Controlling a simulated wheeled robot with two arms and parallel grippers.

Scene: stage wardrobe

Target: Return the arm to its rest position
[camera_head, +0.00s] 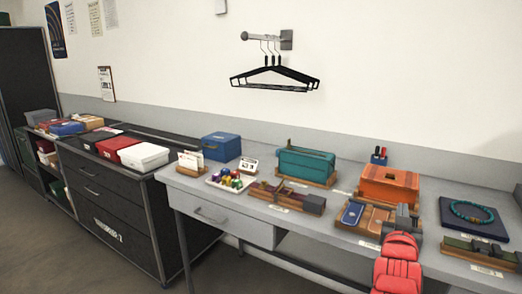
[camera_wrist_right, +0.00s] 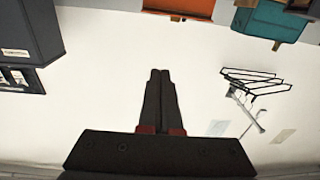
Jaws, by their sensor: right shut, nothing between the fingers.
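My right arm, with red links, comes in at the lower right of the head view. Its grey gripper (camera_head: 404,217) is over the front part of the table, in front of the orange box (camera_head: 389,186). In the right wrist view the two dark fingers (camera_wrist_right: 160,73) lie together, shut, with nothing between them. That view looks toward the white wall and appears upside down. My left gripper is not in view.
The grey table (camera_head: 340,213) holds a teal case (camera_head: 307,163), a blue box (camera_head: 221,147), a tray of coloured pieces (camera_head: 229,180) and a dark board with a turquoise necklace (camera_head: 472,217). Black hangers (camera_head: 275,76) hang on the wall, also visible in the wrist view (camera_wrist_right: 255,82).

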